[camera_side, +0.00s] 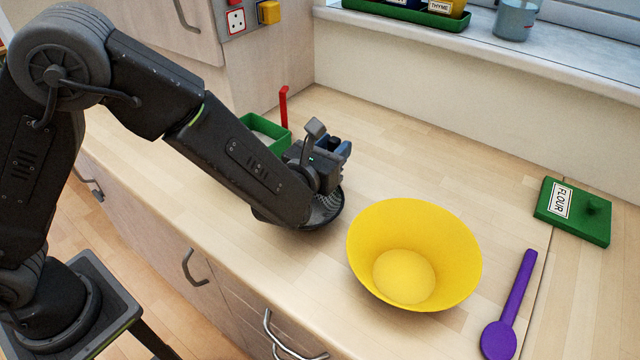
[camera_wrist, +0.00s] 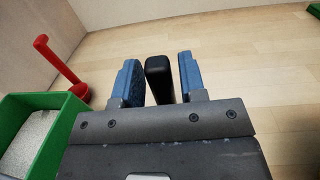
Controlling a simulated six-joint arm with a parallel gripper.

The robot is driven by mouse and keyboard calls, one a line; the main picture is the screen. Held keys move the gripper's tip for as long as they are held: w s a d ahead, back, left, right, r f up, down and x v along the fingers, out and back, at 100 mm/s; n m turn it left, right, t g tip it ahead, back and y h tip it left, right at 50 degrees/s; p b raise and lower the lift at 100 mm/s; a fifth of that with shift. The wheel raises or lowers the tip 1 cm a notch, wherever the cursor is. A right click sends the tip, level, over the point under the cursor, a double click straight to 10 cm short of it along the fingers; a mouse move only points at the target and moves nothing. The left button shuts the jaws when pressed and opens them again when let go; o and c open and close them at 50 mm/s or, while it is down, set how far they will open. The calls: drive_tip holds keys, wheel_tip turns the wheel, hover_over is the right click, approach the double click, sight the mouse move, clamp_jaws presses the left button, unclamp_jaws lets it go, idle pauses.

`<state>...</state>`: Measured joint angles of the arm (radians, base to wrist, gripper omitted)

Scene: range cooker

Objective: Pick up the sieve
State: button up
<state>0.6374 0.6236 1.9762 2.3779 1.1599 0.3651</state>
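The sieve's dark mesh and rim (camera_side: 328,212) show in the side view, low beside my arm and mostly hidden by it. A black bar, seemingly its handle (camera_wrist: 159,78), stands between my gripper's blue fingers in the wrist view. My gripper (camera_wrist: 160,80) has one finger on each side of this bar, with a narrow gap at each side, so it looks open around it. In the side view my gripper (camera_side: 335,150) is partly hidden behind the wrist, above the worktop. The lower part of the bar is hidden by the gripper body in the wrist view.
A green box (camera_side: 262,134) with pale contents and a red long-handled utensil (camera_side: 284,106) are close behind my gripper. A yellow bowl (camera_side: 415,250) stands to the right. Farther right are a purple spoon (camera_side: 512,300) and a green flour lid (camera_side: 588,218). Worktop behind the bowl is clear.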

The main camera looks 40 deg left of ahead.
clamp_jaws()
idle(0.3)
